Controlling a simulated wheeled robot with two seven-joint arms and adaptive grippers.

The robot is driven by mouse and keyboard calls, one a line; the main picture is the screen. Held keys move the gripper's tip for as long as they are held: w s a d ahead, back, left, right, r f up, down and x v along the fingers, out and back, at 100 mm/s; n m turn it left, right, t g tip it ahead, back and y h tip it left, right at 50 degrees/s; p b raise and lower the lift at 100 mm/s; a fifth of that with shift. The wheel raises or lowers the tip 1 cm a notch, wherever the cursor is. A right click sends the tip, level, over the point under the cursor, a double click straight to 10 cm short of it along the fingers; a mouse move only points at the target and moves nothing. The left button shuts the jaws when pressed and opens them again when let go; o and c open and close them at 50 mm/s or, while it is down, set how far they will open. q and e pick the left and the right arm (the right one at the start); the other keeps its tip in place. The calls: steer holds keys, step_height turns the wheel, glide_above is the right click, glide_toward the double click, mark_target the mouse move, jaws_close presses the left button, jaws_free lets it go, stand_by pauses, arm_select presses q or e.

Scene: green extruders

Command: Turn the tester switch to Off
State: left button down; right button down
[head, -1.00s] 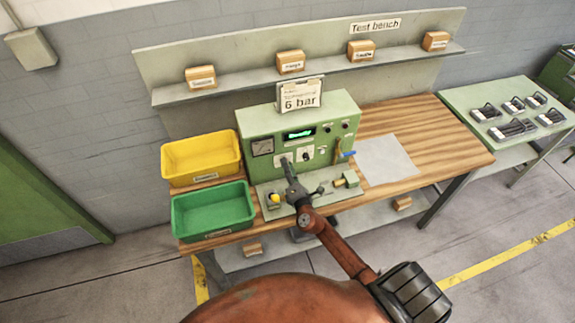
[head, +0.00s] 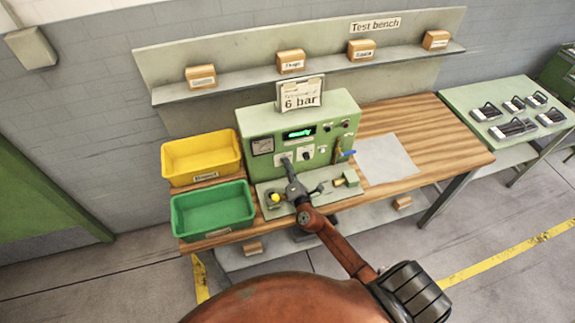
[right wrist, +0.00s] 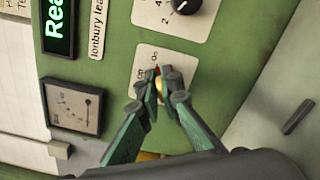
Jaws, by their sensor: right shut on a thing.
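The green tester (head: 343,108) stands on the wooden bench with its small display (head: 299,133) lit green. My right gripper (head: 287,164) is at the lower left of its front panel. In the right wrist view my right gripper (right wrist: 165,88) is shut on the tester switch, a small knob on a white label plate (right wrist: 147,57). My left gripper is not in view.
A yellow bin (head: 201,179) and a green bin (head: 212,233) stand left of the tester. A blue-handled lever (head: 348,153) and a black knob (right wrist: 186,5) are on the panel. A pale sheet (head: 386,160) lies on clear bench at the right.

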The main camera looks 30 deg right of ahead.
steer(key=shift+n, duration=1.5)
steer(key=n, duration=0.2)
steer(key=shift+a+r+n, duration=0.1)
steer(key=shift+r+n, duration=0.05)
steer(key=shift+n, duration=0.25)
steer(key=n, duration=0.2)
steer(key=n+p, duration=0.1)
steer(key=n, duration=0.3)
steer(key=shift+a+p, duration=0.25)
steer(key=shift+p, duration=0.05)
steer(key=c, duration=2.1)
jaws_free()
